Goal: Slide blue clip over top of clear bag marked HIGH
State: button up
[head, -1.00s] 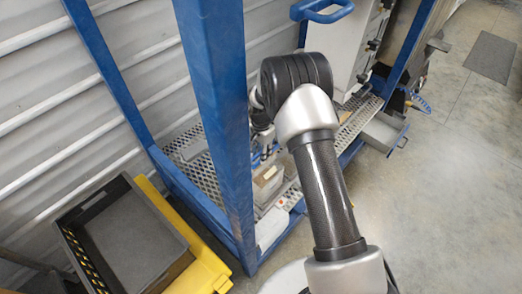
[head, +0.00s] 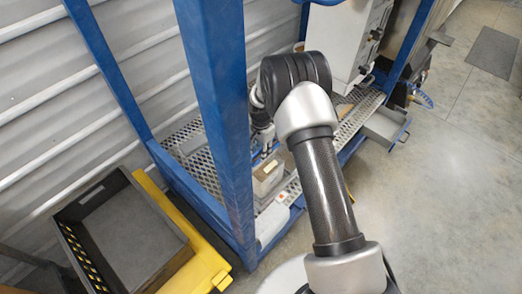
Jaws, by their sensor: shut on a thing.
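My gripper (head: 264,143) shows small in the head view, low in the blue frame and partly behind its front post. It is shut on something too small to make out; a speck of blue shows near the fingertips. It is just above and behind a small pale, clear-looking container (head: 268,178) with a brown patch on top. I cannot tell whether this is the clear bag, and no HIGH marking can be read. My arm hides part of this area.
A blue post (head: 218,120) stands just left of my arm. A perforated metal shelf (head: 203,165) lies behind it. A black crate (head: 125,235) on a yellow stand (head: 208,270) is at lower left. A white cabinet (head: 345,40) stands behind. Open floor (head: 450,200) is at right.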

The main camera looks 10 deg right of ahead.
jog(key=o, duration=1.1)
jog(key=shift+o, duration=0.5)
jog(key=o, duration=0.5)
jog(key=shift+c, duration=0.2)
jog(key=shift+r, duration=0.1)
notch_tip(320, 180, up, 7)
jog(key=p, duration=0.4)
jog(key=shift+s, duration=0.1)
